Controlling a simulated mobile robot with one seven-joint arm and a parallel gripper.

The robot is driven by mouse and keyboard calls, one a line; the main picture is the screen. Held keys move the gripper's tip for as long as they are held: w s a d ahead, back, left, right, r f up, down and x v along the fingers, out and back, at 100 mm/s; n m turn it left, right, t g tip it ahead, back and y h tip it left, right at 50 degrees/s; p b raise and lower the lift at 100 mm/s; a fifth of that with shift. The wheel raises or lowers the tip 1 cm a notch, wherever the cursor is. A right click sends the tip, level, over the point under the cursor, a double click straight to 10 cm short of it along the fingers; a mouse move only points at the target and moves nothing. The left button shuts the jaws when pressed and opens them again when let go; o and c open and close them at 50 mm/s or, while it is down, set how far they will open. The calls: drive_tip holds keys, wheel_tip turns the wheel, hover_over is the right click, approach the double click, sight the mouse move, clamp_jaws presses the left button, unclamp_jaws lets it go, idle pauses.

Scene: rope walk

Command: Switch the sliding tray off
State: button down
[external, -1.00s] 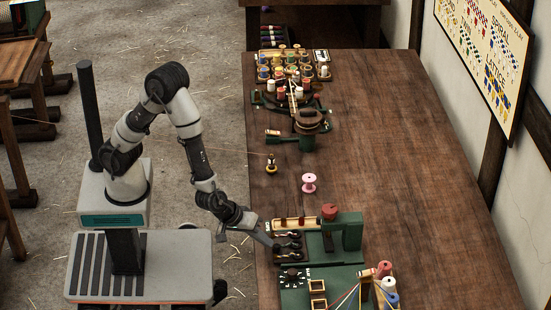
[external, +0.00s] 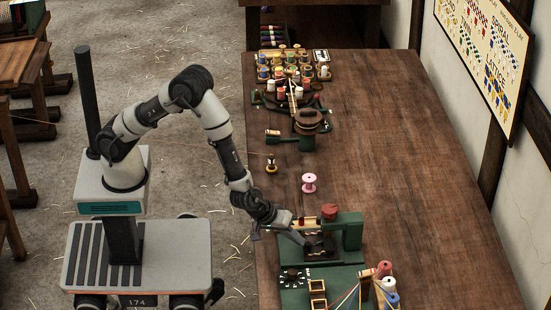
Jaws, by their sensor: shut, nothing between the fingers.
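The sliding tray (external: 318,245) is a dark tray with pale wooden pieces. In the external view it lies on the green machine (external: 350,235) near the bench's front edge, close to the machine's upright green block. My gripper (external: 303,241) is shut and empty. It reaches down from the left to the tray's left end and looks close to or touching it. The arm hides part of that end. I cannot make out a separate on/off switch on the tray.
A red knob (external: 330,210) tops the machine. A green board with a black dial (external: 291,275) and coloured spools (external: 383,268) stands nearer. A pink spool (external: 309,182) and a small yellow-and-black piece (external: 271,164) stand beyond. The bench's right side is clear.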

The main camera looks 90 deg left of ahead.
drive_tip(key=s, duration=0.1)
drive_tip(key=s+a+b, duration=0.2)
drive_tip(key=shift+s+r, duration=0.2)
drive_tip(key=shift+s, duration=0.2)
drive_tip(key=p+v, duration=0.3)
drive_tip(key=v, duration=0.6)
drive_tip(key=shift+s+r+p, duration=0.15)
drive_tip(key=shift+r+p, duration=0.1)
drive_tip(key=shift+p, duration=0.05)
drive_tip(key=shift+d, duration=0.1)
